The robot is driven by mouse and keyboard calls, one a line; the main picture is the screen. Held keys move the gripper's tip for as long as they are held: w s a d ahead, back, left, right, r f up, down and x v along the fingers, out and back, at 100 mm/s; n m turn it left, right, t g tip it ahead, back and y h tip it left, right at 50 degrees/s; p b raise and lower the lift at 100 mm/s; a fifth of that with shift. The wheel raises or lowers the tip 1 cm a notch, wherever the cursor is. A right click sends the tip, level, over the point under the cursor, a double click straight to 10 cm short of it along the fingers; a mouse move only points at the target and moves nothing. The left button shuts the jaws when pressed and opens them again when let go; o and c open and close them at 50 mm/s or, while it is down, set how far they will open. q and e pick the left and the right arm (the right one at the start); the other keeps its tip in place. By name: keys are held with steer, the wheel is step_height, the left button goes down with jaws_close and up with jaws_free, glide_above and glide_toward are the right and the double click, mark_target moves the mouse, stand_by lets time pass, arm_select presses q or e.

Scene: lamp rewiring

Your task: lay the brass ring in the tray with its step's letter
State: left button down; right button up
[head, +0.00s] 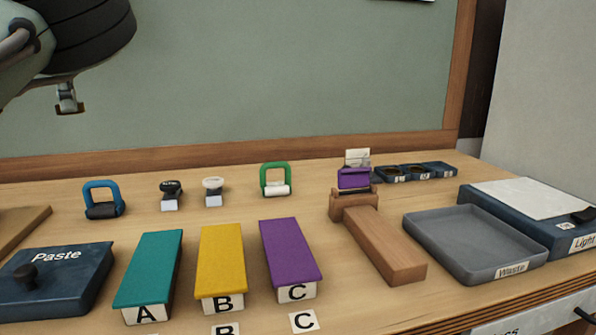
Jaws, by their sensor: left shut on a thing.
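My left gripper (68,108) hangs at the upper left, high above the bench and apart from everything on it. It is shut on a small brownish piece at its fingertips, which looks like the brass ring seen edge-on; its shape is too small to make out. Three long flat-topped blocks or covered trays carry letters on their fronts: teal A (152,270), yellow B (221,262) and purple C (288,252). I cannot tell whether they open. No other ring shows on the bench. My right gripper is not in view.
A lidded "Paste" box (80,280), an open, empty "Waste" tray (470,235) and a "Light" box (560,225) stand around. A wooden stand (385,250) holds a purple piece. Small dark trays (415,171), blue (90,192) and green (263,178) loop-handled items, and two stamps (171,190) stand behind.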

arm_select(q)
step_height(320, 180, down, 21)
steer(key=b, duration=0.5)
steer(key=shift+r, duration=0.15)
steer(key=shift+f, duration=0.6)
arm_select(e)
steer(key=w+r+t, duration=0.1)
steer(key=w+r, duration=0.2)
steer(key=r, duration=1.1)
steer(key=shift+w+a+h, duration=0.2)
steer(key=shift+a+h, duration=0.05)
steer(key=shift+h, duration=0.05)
arm_select(q)
steer(key=shift+r, duration=0.1)
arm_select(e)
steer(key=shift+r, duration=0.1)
